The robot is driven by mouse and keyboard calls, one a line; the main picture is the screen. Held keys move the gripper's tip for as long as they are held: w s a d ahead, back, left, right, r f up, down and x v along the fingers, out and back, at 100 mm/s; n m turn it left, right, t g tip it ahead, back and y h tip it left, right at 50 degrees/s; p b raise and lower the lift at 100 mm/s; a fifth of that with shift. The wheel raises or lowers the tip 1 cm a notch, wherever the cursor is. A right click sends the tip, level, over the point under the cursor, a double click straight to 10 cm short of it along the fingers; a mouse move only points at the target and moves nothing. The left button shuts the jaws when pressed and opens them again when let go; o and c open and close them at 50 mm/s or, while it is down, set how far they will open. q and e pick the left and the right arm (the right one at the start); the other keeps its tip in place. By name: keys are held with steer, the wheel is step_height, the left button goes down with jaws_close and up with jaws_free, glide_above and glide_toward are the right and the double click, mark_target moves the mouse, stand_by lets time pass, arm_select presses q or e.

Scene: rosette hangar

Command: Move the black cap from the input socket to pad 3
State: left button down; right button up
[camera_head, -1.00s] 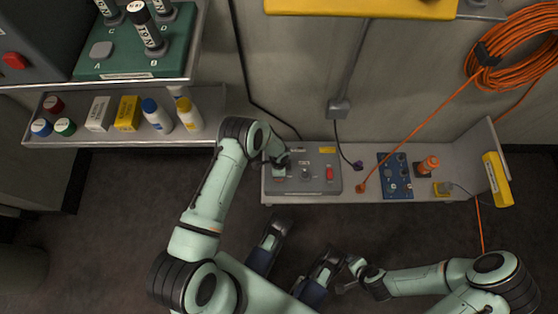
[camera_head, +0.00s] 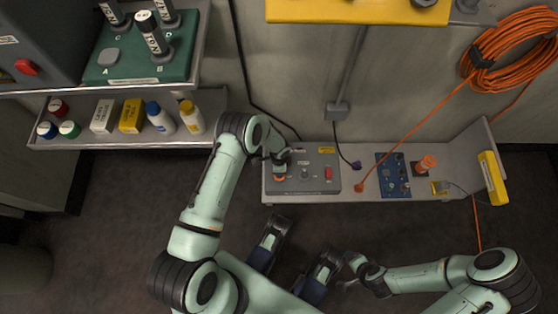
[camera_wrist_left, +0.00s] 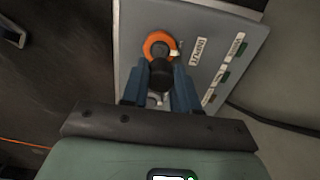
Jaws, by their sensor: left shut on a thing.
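My left gripper (camera_wrist_left: 161,76) is shut on the black cap (camera_wrist_left: 160,73) in the left wrist view. The cap is between the blue fingers, beside the orange ring of the input socket (camera_wrist_left: 150,42), which carries an INPUT label. In the head view, the orange socket (camera_head: 279,179) shows at the left of the grey panel box, with my left gripper (camera_head: 281,166) just behind it. The cap is too small to make out there. My right gripper (camera_head: 349,273) is low in the middle; its jaw state is unclear. I cannot identify pad 3.
The grey box (camera_head: 318,184) has a red switch (camera_head: 328,173). To its right on the shelf are a blue board (camera_head: 393,188) and an orange part (camera_head: 427,163). An orange cable crosses the shelf. Bottles and boxes stand on the left shelf (camera_head: 90,141), below a green rack (camera_head: 130,74).

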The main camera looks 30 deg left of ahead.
arm_select(q)
steer(key=shift+r+p, duration=0.4)
steer(key=shift+r, duration=0.5)
